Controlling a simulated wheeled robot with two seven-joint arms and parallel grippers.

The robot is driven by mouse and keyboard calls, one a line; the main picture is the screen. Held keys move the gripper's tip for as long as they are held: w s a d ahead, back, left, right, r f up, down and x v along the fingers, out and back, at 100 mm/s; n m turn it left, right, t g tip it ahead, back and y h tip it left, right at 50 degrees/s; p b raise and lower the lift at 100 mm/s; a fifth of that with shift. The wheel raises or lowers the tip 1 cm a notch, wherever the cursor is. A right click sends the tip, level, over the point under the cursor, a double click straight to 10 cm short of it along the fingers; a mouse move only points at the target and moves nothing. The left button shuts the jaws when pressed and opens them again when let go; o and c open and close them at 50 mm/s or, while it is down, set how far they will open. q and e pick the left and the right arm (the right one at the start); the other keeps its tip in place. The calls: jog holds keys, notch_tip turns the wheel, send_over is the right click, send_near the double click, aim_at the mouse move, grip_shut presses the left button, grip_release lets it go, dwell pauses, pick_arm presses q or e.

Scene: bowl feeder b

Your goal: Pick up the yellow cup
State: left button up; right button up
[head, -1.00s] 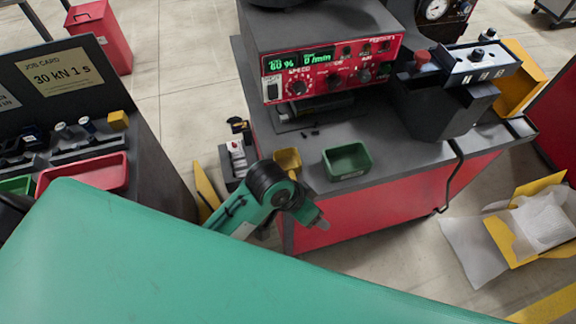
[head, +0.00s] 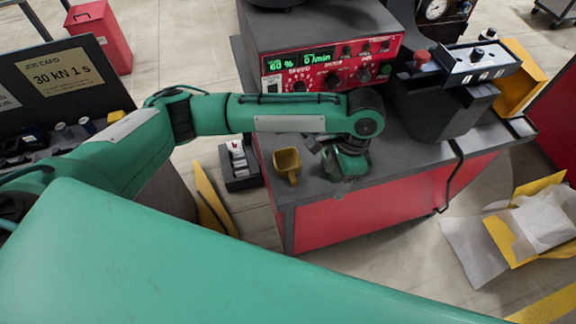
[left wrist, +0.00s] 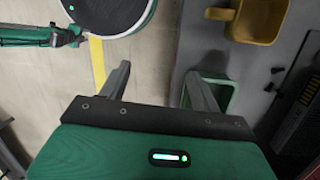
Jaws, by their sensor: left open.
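The yellow cup (head: 287,163) stands on the grey bench top, near its left front corner, with its handle showing. It also shows at the top right of the left wrist view (left wrist: 258,20), cut off by the frame edge. My left gripper (head: 345,172) is over the front of the bench, to the right of the cup in the head view and apart from it. In the left wrist view its two fingers (left wrist: 157,72) are spread with nothing between them. A green arm end (left wrist: 65,36), apparently my right one, shows small at the left; its jaws are unclear.
Small dark parts (left wrist: 274,78) lie nearby. The red control unit (head: 325,65) stands behind, with a dark bin (head: 430,105) to its right.

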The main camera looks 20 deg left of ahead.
aim_at(293, 176)
pick_arm(q)
jog(key=w+a+r+n+y, duration=0.1)
jog(key=w+a+r+y, duration=0.25)
jog(key=w+a, duration=0.2)
jog(key=shift+h, duration=0.35)
jog(key=x, duration=0.3)
jog(key=p+x, duration=0.1)
jog(key=x, duration=0.1)
jog(key=s+x, duration=0.1)
jog(key=x, duration=0.2)
jog(key=shift+a+f, duration=0.1)
jog(key=shift+a, duration=0.2)
jog(key=p+x, duration=0.1)
jog(key=x, duration=0.1)
jog(key=p+x, duration=0.1)
jog(key=x, duration=0.1)
jog(key=shift+s+a+f, duration=0.2)
jog(key=shift+a+f, duration=0.05)
jog(key=shift+a, duration=0.25)
jog(key=shift+f, duration=0.25)
jog(key=c, duration=1.2)
jog(key=shift+r, duration=0.1)
